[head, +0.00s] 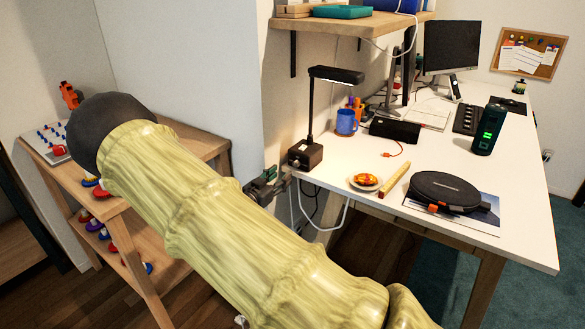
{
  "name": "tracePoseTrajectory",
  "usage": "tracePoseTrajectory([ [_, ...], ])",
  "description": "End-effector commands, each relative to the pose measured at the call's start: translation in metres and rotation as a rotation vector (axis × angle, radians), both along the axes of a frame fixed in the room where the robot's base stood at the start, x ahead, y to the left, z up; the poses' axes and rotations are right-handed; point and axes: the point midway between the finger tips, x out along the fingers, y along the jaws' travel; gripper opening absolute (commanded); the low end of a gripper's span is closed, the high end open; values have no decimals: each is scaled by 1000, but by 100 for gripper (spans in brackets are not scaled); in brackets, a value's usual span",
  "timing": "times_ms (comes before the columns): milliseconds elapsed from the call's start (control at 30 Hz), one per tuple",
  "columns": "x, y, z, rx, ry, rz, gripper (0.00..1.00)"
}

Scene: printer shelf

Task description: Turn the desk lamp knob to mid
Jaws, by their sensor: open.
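The black desk lamp (310,115) stands upright at the near left corner of the white desk, with its flat head lit at the top of its post. Its boxy base (306,155) has a small detail on the lower left front that may be the knob, too small to read its setting. My gripper (280,180) is open, just below and left of the lamp base, near the desk's corner.
The white desk (463,238) also holds a blue mug (346,122), a plate of food (366,182), a ruler (397,179), a round black case (445,190) and a dark green-lit cylinder (489,130). A wooden shelf (350,25) hangs above. A wooden rack (205,150) stands left.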

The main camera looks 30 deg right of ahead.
Motion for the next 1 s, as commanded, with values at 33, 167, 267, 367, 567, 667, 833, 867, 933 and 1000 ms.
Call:
tracePoseTrajectory([
  [33, 3, -8, -1, -2, 0, 0, 44],
  [167, 11, -28, -1, -2, 1, 1, 44],
  [267, 17, -43, 0, -1, 1, 0, 44],
  [367, 22, -56, -1, 0, 1, 0, 44],
  [567, 29, -71, -1, 0, 1, 0, 44],
  [667, 30, -75, -1, 1, 1, 0, 44],
  [833, 31, -76, -1, 0, 2, 0, 44],
  [867, 31, -76, -1, 1, 1, 0, 44],
  [933, 31, -76, 0, 1, 1, 0, 44],
  [1000, 31, -75, 0, 0, 1, 1, 34],
])
